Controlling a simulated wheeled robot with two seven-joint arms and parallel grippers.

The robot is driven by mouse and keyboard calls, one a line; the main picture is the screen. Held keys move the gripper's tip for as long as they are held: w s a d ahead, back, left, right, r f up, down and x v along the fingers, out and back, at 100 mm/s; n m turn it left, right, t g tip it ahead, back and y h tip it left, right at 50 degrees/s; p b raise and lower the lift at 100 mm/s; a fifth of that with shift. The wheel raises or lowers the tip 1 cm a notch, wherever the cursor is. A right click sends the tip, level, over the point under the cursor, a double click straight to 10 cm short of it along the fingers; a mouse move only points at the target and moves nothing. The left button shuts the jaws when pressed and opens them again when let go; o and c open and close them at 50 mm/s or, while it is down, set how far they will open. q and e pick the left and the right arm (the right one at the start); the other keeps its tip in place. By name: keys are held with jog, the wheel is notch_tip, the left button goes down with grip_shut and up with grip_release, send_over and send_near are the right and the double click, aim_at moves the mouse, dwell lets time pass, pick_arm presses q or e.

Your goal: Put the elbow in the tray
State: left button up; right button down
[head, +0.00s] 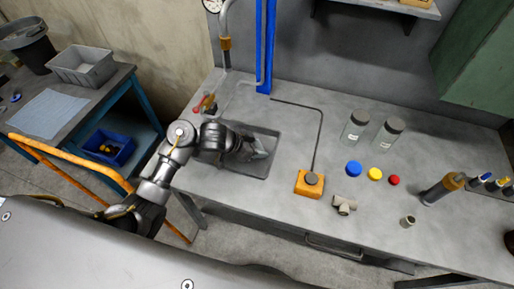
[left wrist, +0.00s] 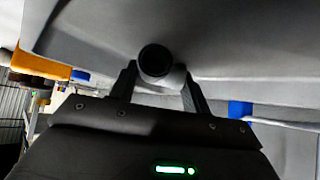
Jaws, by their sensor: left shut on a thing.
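My left gripper (head: 256,150) reaches from the left over the sink basin in the head view. In the left wrist view, its two fingers (left wrist: 158,82) are shut on a short grey pipe piece, the elbow (left wrist: 176,76), with a round dark opening facing the camera. Its bend is not clear there, and I cannot make the piece out in the head view. A light grey open tray (head: 80,77) stands on the side table at the far left, well away from the gripper. My right gripper is not in view.
The sink basin (head: 243,173) is sunk into the grey workbench (head: 275,215). A tee-shaped pipe piece (head: 343,204), a small cylinder (head: 408,222), an orange box (head: 309,185) and two jars stand right of it. An orange rail (head: 70,158) runs before the side table.

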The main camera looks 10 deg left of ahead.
pick_arm(q)
jog(key=o, duration=0.8)
jog(key=shift+f, duration=0.15)
jog(key=shift+c, duration=0.2)
jog(key=o, duration=0.4)
jog(key=shift+o, duration=0.2)
jog(key=shift+r, duration=0.3)
jog(key=p+v, duration=0.3)
jog(key=v, duration=0.9)
